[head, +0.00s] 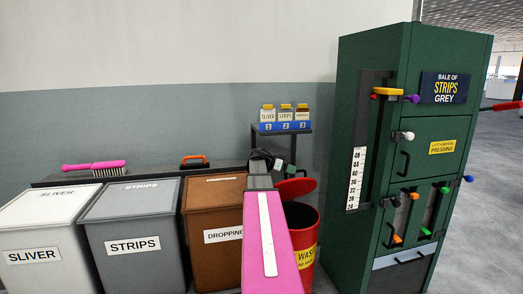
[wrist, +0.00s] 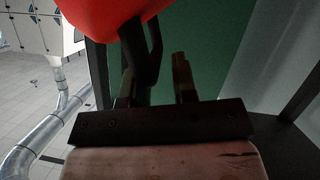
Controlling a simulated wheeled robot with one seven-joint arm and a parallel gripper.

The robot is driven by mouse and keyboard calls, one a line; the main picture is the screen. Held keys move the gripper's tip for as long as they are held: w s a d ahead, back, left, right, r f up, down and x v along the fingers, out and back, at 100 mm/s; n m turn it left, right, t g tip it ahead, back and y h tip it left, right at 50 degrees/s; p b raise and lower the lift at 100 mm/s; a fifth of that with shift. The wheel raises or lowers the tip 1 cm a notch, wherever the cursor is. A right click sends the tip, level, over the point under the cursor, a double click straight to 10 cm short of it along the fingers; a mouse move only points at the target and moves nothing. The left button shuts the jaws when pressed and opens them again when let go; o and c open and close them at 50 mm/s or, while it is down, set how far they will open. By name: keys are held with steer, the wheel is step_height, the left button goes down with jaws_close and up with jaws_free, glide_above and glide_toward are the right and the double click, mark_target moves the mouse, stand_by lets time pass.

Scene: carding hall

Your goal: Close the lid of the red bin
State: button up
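The red bin (head: 308,250) stands between the brown bin and the green machine, partly hidden behind my pink arm. Its dark opening shows at the top. Its red lid (head: 296,188) is raised above the opening, partly hidden by my arm. In the wrist view, a red surface, seemingly the lid (wrist: 105,14), fills the top. A black curved bar (wrist: 154,52) hangs below it, seemingly a handle. My gripper (wrist: 157,82) is open, its dark fingers apart, with the bar near or between them; contact cannot be told. In the head view my gripper (head: 276,163) is small, beside the lid.
A white bin (head: 40,250), grey bin (head: 135,255) and brown bin (head: 212,255) stand in a row at left, lids shut. A pink brush (head: 95,166) lies behind them. A small stand with bottles (head: 285,126) is behind. The green machine (head: 375,235) bounds the right.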

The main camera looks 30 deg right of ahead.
steer(key=s+a+f+m+t, duration=0.1)
steer(key=s+a+f+m, duration=0.15)
steer(key=s+f, duration=0.4)
steer(key=shift+n, duration=0.55)
steer(key=w+r, duration=0.1)
steer(key=w+d+r, duration=0.1)
steer(key=w+r, duration=0.1)
steer(key=r, duration=0.1)
steer(key=shift+w+d, duration=0.1)
steer(key=shift+d, duration=0.15)
steer(key=w+d+r+n+g, duration=0.2)
steer(key=w+d+r+n, duration=0.1)
steer(key=w, duration=0.7)
steer(key=w+d+r+n+g, duration=0.2)
steer(key=w+d+r+n, duration=0.1)
steer(key=w, duration=0.6)
steer(key=v, duration=1)
steer(key=shift+s+a+f, duration=0.2)
steer(key=shift+s+a, duration=0.05)
steer(key=shift+s, duration=0.05)
steer(key=shift+o, duration=1.4)
steer(key=shift+a, duration=0.1)
